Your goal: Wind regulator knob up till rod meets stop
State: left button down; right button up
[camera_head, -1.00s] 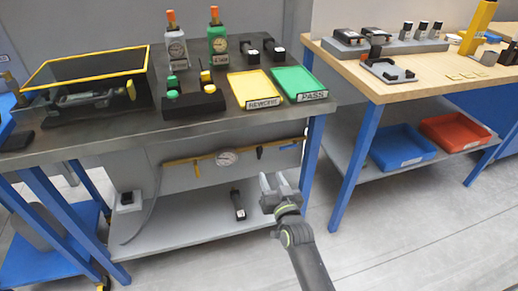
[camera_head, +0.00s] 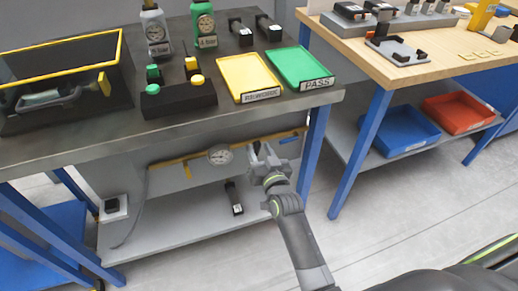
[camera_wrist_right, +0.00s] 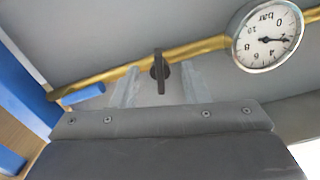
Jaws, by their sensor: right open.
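A black, flat-winged knob (camera_wrist_right: 160,72) sits on the yellow pipe (camera_wrist_right: 212,44) under the table in the right wrist view; I take it to be the regulator knob. A round white bar gauge (camera_wrist_right: 268,36) is on the pipe to its right; the gauge also shows in the head view (camera_head: 220,155). My right gripper (camera_head: 265,157) is open in front of the pipe, and in the wrist view its fingers (camera_wrist_right: 159,87) appear on either side of the knob. I cannot tell if they touch it. I cannot make out a rod or stop. My left gripper is out of view.
A blue handle (camera_wrist_right: 83,95) sits on the pipe left of the knob in the wrist view. The table's blue leg (camera_head: 314,150) stands close right of my right gripper. A lower shelf (camera_head: 180,220) holds a small black device (camera_head: 234,198).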

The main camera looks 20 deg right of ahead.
jog(key=c, duration=0.8)
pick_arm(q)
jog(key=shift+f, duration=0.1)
pick_arm(e)
grip_shut()
jog(key=shift+n+b, duration=0.4)
jog(key=shift+n, duration=0.4)
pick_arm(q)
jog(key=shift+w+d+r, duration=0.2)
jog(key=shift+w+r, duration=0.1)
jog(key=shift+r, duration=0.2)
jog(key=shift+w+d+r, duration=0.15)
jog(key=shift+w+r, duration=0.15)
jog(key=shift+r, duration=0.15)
pick_arm(e)
jog(key=shift+n, duration=0.6)
jog(key=o, duration=0.8)
grip_release()
